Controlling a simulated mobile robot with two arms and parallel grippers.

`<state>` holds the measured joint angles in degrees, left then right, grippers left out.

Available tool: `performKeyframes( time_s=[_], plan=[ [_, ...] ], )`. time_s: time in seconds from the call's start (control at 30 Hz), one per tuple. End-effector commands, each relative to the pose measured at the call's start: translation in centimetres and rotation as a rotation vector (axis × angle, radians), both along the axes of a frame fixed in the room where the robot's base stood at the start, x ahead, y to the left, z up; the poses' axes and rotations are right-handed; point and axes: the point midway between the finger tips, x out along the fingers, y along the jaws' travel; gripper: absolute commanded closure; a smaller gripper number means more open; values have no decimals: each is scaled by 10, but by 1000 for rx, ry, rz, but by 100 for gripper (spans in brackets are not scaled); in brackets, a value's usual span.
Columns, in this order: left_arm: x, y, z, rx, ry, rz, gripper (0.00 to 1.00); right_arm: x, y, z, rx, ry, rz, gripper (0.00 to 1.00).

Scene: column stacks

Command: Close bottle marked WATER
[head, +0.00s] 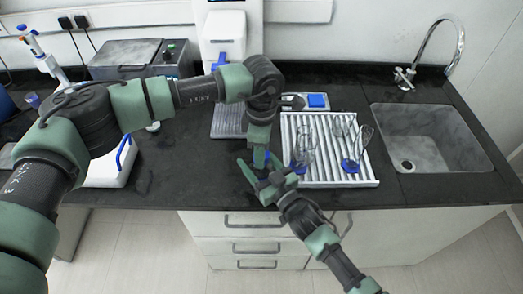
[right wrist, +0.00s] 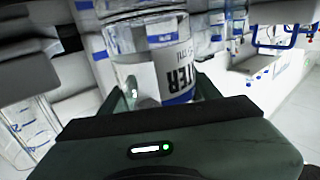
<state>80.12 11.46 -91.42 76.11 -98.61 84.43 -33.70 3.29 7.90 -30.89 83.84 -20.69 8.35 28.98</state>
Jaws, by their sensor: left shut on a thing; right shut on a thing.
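The clear glass bottle marked WATER (right wrist: 178,72) shows in the right wrist view, with the letters TER readable on its white and blue label. My right gripper (head: 265,183) is shut on this bottle, in front of the counter's front edge in the head view. My left gripper (head: 262,148) comes down from above, just over the right one, and is shut on a small blue thing (head: 261,158) that looks like a cap. The grippers hide most of the bottle in the head view. I cannot tell whether the cap touches the bottle's neck.
A white ribbed tray (head: 318,178) right of the grippers holds glassware with blue parts (head: 350,165). A sink (head: 425,140) with a tap is at the right. A hotplate (head: 135,58), a pipette (head: 42,52) and a white device (head: 222,35) stand behind. Drawers (head: 250,246) are below.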

Motion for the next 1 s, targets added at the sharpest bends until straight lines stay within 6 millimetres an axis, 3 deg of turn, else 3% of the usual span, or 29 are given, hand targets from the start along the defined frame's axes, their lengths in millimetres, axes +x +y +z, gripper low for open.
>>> performKeyframes(
  time_s=[0.23, 0.43, 0.47, 0.53, 0.87, 1.0],
  plan=[
    [0, 0, 0, 1, 0, -512, 100, 0, 0, 0, -1, 1, 0, 100],
    [0, 0, 0, 1, -1, -563, 100, 0, 0, 0, 0, 0, 0, 100],
    [0, 0, 0, 1, -1, -562, 52, 0, 0, 0, 0, 0, 0, 100],
    [0, 0, 0, 1, -1, -562, 35, 0, 0, 0, -1, 1, 0, 100],
    [0, 0, 1, 0, -1, -560, 35, 0, 0, 0, 0, 0, 0, 100],
    [1, 0, 14, -1, -4, -561, 35, 0, 0, 0, -1, 1, 0, 100]
  ],
)
